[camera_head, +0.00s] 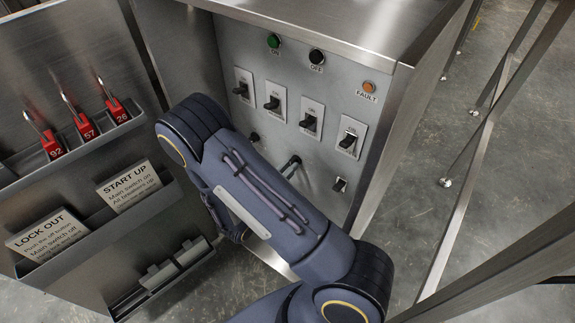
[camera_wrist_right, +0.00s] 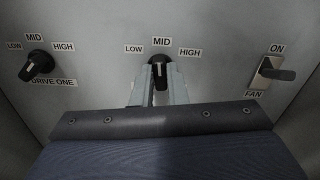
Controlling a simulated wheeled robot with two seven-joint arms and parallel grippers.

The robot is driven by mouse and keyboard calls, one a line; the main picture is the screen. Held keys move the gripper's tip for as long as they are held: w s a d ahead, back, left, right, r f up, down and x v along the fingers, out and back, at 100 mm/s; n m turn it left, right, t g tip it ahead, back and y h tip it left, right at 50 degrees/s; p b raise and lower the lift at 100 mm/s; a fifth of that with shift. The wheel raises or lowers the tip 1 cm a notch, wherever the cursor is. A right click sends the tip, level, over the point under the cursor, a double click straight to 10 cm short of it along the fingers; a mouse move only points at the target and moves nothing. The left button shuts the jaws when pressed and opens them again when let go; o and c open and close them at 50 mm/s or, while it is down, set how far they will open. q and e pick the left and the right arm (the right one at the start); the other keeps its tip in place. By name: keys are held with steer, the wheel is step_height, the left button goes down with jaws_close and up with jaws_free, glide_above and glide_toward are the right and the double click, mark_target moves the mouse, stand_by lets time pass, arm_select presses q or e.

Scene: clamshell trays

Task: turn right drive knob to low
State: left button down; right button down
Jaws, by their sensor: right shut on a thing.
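The right drive knob (camera_wrist_right: 160,72) is a black knob under the labels LOW, MID and HIGH, in the middle of the right wrist view. Its pale mark is up near MID. My right gripper (camera_wrist_right: 157,84) is shut on this knob, with one grey finger on each side. In the head view my right arm crosses the panel and hides most of that gripper. The label below the held knob is hidden by the gripper. My left gripper is not in view.
The DRIVE ONE knob (camera_wrist_right: 38,66) is to the left and the FAN switch (camera_wrist_right: 275,72) to the right. Several breaker switches (camera_head: 311,121) sit above on the panel. An open door (camera_head: 60,90) at the left carries red padlocks (camera_head: 84,125) and cards (camera_head: 128,187).

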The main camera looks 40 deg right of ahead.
steer(key=n+p, duration=0.3)
steer(key=n, duration=0.1)
steer(key=shift+r, duration=0.15)
steer(key=shift+w+f+n+p, duration=0.1)
steer(key=shift+f+n+p, duration=0.1)
steer(key=shift+n+p, duration=1.5)
steer(key=shift+n+b, duration=0.35)
steer(key=shift+n, duration=0.15)
steer(key=shift+f, duration=0.1)
steer(key=c, duration=1.4)
jaws_free()
steer(key=shift+c, duration=0.2)
steer(key=v, duration=0.8)
steer(key=shift+p, duration=0.35)
